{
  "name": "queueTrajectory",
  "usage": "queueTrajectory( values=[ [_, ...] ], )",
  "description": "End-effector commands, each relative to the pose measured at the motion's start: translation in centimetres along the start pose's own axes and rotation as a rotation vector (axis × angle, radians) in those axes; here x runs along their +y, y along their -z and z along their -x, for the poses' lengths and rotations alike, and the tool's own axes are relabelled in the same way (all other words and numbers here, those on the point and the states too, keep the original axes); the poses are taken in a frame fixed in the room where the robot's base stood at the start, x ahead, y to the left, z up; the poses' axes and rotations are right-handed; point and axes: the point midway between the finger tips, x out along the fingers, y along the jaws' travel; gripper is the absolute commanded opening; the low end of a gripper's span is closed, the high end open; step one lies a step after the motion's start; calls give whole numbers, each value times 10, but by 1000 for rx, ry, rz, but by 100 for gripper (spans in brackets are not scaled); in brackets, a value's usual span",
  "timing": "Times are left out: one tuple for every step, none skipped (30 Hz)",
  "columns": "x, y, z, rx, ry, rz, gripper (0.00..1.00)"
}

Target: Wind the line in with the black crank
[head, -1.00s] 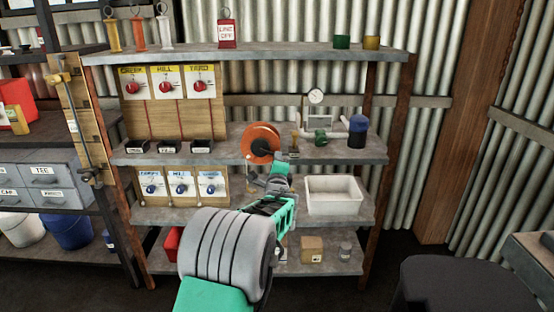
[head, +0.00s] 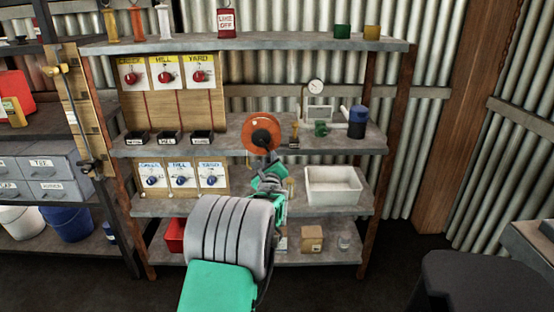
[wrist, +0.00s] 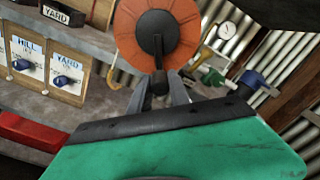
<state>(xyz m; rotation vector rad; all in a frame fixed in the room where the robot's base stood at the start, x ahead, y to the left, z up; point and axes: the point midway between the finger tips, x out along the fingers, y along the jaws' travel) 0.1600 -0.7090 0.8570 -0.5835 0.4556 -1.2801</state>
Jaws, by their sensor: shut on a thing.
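The orange reel (head: 261,132) stands at the front edge of the middle shelf, with a dark hub in its centre. It fills the top middle of the wrist view (wrist: 183,35). The black crank (wrist: 157,48) runs down from the hub across the reel's face to a knob at its lower end. My gripper (wrist: 160,88) is shut on that knob, with a grey finger on each side. In the head view my gripper (head: 268,170) is just below the reel, and my arm hides part of the lower shelves.
A white tray (head: 333,198) sits on the shelf below, to the right. A gauge with pipework (head: 316,88) and a blue-topped container (head: 357,122) stand right of the reel. Panels with red knobs (head: 163,77) and blue knobs (head: 180,181) are at the left.

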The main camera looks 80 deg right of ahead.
Motion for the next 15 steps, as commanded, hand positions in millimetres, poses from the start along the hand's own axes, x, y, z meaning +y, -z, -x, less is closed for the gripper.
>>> queueTrajectory(
  values=[
    [2, 1, 0, 2, -3, -3, 0],
    [2, 0, 0, 2, -3, -5, 0],
    [3, 0, 0, 1, -3, -7, 0],
    [3, 0, 0, 1, -3, -7, 0],
    [3, 0, 0, 1, -4, -8, 0],
    [3, 0, 0, 1, -3, -8, 0],
    [3, 0, 0, 1, -3, -8, 0],
    [3, 0, 0, 1, -3, -8, 0],
    [3, 0, 0, 1, -3, -7, 0],
    [3, 0, 0, 1, -3, -7, 0],
    [3, 0, 0, 1, -3, -7, 0],
    [3, 0, 0, 1, -3, -7, 0],
    [3, 0, 0, 1, -3, -7, 24],
    [3, 0, 0, 0, -3, -7, 26],
    [2, 0, 0, 0, -3, -7, 29]
  ],
)
